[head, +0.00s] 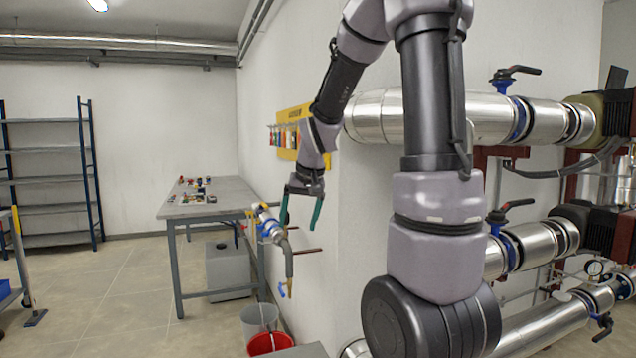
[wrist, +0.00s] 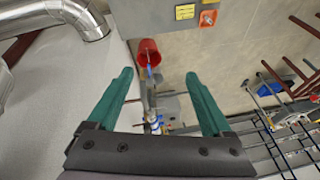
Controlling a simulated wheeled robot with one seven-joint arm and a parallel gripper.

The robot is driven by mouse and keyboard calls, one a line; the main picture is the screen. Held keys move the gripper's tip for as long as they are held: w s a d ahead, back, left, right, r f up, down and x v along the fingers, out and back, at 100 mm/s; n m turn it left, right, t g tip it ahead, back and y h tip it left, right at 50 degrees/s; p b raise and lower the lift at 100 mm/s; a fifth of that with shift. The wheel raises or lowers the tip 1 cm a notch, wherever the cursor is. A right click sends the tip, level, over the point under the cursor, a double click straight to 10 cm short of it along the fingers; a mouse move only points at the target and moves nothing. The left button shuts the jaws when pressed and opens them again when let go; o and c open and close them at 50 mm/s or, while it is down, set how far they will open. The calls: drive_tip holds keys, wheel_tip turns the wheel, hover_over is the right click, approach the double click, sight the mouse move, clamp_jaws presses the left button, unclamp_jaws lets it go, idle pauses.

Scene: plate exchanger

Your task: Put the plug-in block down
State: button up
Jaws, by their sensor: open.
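My gripper (head: 301,222) hangs beside the white wall with its two green fingers spread and pointing down. In the wrist view the fingers (wrist: 158,80) are wide apart, with nothing held between them. I cannot pick out the plug-in block for certain in either view. In the wrist view a small orange piece (wrist: 208,18) and a yellow piece (wrist: 185,12) lie on a grey surface (wrist: 150,14) at the top; I cannot tell whether either is the block.
A pipe with a blue-handled valve (head: 270,228) sticks out from the wall close to my gripper. A red bucket (head: 270,344) and a grey bucket (head: 260,318) stand below. A workbench (head: 215,208) with small items stands behind. Large silver pipes (head: 492,116) fill the right.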

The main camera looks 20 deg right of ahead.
drive_tip(key=s+a+r+t, duration=0.1)
drive_tip(key=s+r, duration=0.5)
drive_tip(key=s, duration=0.3)
drive_tip(key=s+a+r+m+t+y, duration=0.1)
drive_tip(key=s+r+t, duration=0.1)
drive_tip(key=s+r, duration=0.4)
drive_tip(key=s, duration=0.4)
drive_tip(key=shift+a+r, duration=0.3)
drive_tip(key=shift+a, duration=0.1)
drive_tip(key=shift+o, duration=0.5)
